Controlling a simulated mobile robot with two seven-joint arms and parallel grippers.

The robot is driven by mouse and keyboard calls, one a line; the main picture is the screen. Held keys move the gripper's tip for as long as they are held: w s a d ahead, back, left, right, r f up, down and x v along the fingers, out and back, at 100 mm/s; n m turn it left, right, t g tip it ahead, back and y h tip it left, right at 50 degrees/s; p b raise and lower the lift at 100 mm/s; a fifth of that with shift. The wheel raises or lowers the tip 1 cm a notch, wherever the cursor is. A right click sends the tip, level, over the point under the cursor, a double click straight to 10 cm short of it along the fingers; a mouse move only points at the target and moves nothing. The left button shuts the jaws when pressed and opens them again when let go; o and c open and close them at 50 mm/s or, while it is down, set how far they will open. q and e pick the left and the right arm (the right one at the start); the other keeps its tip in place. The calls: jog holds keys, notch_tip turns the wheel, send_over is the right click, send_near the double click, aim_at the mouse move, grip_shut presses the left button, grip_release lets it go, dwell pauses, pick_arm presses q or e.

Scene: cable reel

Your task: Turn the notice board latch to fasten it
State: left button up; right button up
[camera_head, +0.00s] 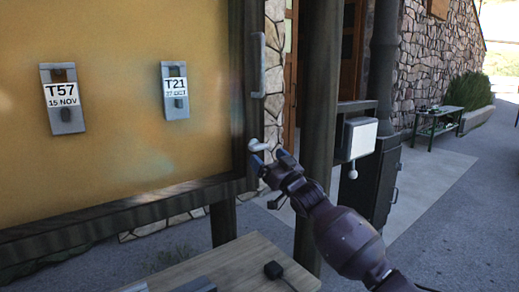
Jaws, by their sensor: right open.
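The notice board (130,140) fills the left of the view, with a yellow face and a dark wooden frame (238,100). A small pale latch (260,145) sits on the right side of the frame, low down, and appears to lie roughly sideways. My right gripper (269,158) is open just below the latch, with its fingertips pointing up towards it. I cannot tell whether a finger touches the latch. My left gripper is not in view.
A vertical grey handle (258,66) is on the frame above the latch. Two grey tag holders, T57 (61,98) and T21 (175,90), hang on the board. A wooden table (245,262) stands below. A dark post (319,120) rises close behind my right gripper.

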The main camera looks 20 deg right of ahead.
aim_at(260, 150)
jog(key=shift+x, duration=2.45)
jog(key=c, duration=0.9)
